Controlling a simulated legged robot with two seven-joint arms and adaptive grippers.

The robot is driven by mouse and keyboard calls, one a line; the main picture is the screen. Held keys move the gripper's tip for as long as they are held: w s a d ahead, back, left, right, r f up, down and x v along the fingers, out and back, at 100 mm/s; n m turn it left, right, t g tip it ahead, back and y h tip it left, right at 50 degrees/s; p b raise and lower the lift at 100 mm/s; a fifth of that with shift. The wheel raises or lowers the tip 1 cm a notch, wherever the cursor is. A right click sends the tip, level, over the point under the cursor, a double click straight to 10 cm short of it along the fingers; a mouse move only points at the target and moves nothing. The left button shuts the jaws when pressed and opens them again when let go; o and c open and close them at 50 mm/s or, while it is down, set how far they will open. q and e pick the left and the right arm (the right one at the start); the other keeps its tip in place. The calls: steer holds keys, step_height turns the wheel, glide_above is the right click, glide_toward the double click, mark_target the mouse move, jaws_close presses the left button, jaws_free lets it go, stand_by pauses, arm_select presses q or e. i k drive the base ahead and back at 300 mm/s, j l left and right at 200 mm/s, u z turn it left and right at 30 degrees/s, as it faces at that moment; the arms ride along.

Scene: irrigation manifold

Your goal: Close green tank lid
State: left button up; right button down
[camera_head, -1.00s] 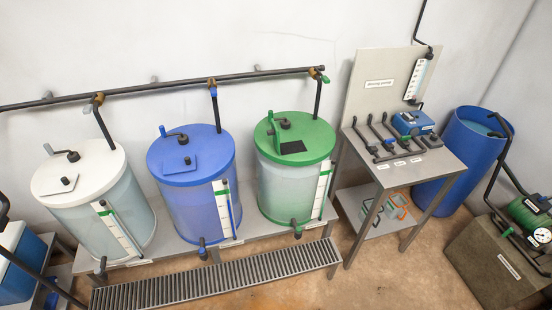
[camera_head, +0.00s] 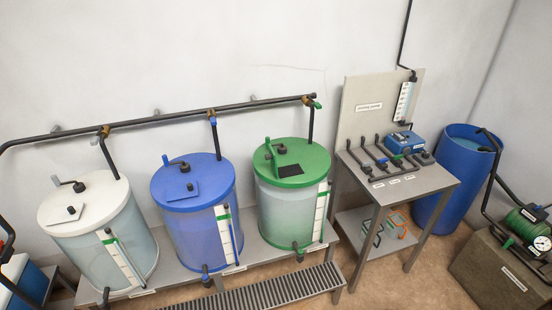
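The green tank (camera_head: 290,215) stands third from the left, with a translucent body and a green top (camera_head: 312,158). On its top a dark square opening (camera_head: 291,170) shows, where the white and blue tanks carry a flat plate with a knob. A thin green upright piece (camera_head: 270,155) stands at the left of the opening, beside a black fitting; I cannot tell clearly whether it is the raised lid or a handle. Neither of my grippers is in view.
A white-topped tank (camera_head: 95,230) and a blue tank (camera_head: 195,215) stand to the left. A dark pipe (camera_head: 165,118) runs along the wall behind. A metal bench (camera_head: 415,183) with dosing parts and a blue barrel (camera_head: 462,170) stand right. A floor grate (camera_head: 270,295) lies in front.

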mark_target(271, 156)
steer(key=i+j+z, duration=0.3)
steer(key=j, duration=0.35)
steer(key=i+j+z, duration=0.15)
steer(key=i+j, duration=0.1)
steer(key=j, duration=0.1)
